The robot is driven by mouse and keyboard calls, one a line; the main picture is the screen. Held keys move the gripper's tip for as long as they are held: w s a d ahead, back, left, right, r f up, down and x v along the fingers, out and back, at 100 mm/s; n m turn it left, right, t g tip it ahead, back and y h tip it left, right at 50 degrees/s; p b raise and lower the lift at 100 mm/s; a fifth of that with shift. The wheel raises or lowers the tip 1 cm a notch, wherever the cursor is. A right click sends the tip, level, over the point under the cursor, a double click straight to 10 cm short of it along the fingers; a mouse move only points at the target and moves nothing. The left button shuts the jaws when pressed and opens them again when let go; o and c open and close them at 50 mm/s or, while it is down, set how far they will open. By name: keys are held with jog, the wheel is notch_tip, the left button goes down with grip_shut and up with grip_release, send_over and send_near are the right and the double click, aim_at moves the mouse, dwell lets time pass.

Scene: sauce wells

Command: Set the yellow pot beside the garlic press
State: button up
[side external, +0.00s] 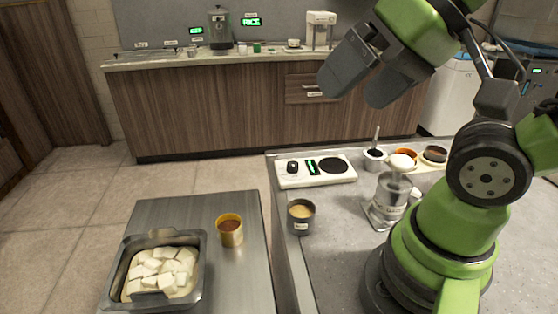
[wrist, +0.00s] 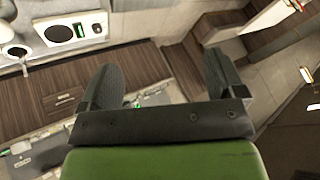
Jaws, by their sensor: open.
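The yellow pot (side external: 230,232), a small round cup with reddish-brown contents, stands upright on the steel side table (side external: 165,211) in the side external view. It is right of a metal pan of white cubes. I cannot make out a garlic press in either view. My gripper (side external: 352,94) is high in the air above the counter, up and to the right of the yellow pot and well apart from it. Its two fingers are spread with nothing between them, also in the wrist view (wrist: 160,66). The yellow pot is not recognisable in the wrist view.
The metal pan (side external: 112,280) fills the side table's front left. A grey pot (side external: 301,222) stands at the counter's left edge, near a white hot plate (side external: 290,181). A clear jug (side external: 391,200) and several small bowls stand farther right. A gap separates the table and counter.

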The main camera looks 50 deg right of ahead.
jog(key=n+g+h, duration=0.2)
jog(key=n+g, duration=0.5)
jog(key=n, duration=0.6)
send_over(229, 228)
jog(key=s+a, duration=0.1)
jog(key=s, duration=0.1)
notch_tip(229, 228, down, 31)
jog(key=shift+r, duration=0.2)
jog(key=shift+a+f, duration=0.15)
jog(key=shift+f, duration=1.35)
jog(key=shift+a+f, duration=0.15)
jog(key=shift+f, duration=1.3)
jog(key=c, duration=1.1)
jog(key=shift+c, duration=0.2)
